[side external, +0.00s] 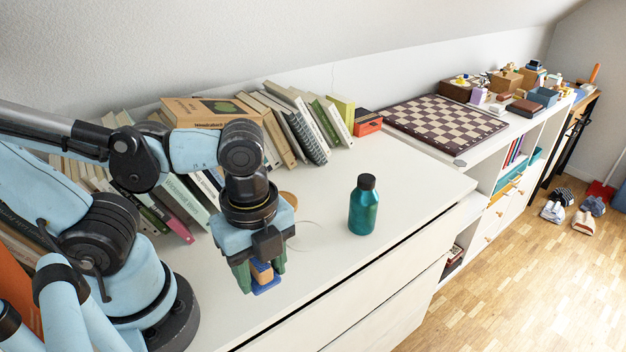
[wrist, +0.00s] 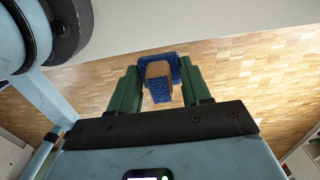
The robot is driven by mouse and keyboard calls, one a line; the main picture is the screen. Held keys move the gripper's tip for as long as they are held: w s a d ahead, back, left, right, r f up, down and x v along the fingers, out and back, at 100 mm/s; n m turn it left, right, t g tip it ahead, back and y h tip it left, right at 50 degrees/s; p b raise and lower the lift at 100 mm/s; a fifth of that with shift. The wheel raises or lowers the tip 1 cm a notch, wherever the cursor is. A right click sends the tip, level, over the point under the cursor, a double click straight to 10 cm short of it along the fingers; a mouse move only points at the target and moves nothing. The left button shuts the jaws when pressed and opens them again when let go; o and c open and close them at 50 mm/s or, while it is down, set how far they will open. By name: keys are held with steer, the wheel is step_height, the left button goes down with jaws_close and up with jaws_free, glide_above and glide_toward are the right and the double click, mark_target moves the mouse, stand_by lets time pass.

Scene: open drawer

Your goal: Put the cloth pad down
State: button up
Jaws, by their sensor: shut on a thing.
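The cloth pad (side external: 266,288) is blue with a brown block-like part on it. My gripper (side external: 259,270) has green fingers and is shut on the pad, pointing down at the white dresser top (side external: 330,270). In the wrist view my gripper (wrist: 160,84) holds the pad (wrist: 160,95) between its two fingertips, with its blue textured face and brown part showing. The fingers hide part of the pad's sides. I cannot tell how far the pad is above the top.
A teal bottle (side external: 363,208) with a dark cap stands upright to the right of my gripper. Books (side external: 290,125) line the wall behind. A chessboard (side external: 445,122) lies on the shelf farther right. The dresser top is clear around the bottle, up to its front edge.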

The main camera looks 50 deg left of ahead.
steer(key=w+a+f, duration=0.1)
steer(key=a, duration=0.1)
steer(key=w+a+f, duration=0.3)
steer(key=a, duration=0.1)
steer(key=shift+w+f, duration=0.25)
steer(key=shift+w, duration=0.15)
steer(key=shift+f, duration=2)
steer(key=o, duration=1.2)
steer(key=shift+f, duration=0.15)
steer(key=shift+r, duration=6.1)
steer(key=w+a+n+t, duration=0.1)
steer(key=w+n+t, duration=0.1)
steer(key=n, duration=0.4)
steer(key=w+a+r+n+t, duration=0.1)
steer(key=w+n+t, duration=0.1)
steer(key=n, duration=0.4)
steer(key=w+a+n+t, duration=0.1)
steer(key=w+n+t, duration=0.2)
steer(key=n, duration=0.3)
steer(key=shift+w+r, duration=0.25)
steer(key=shift+r, duration=0.05)
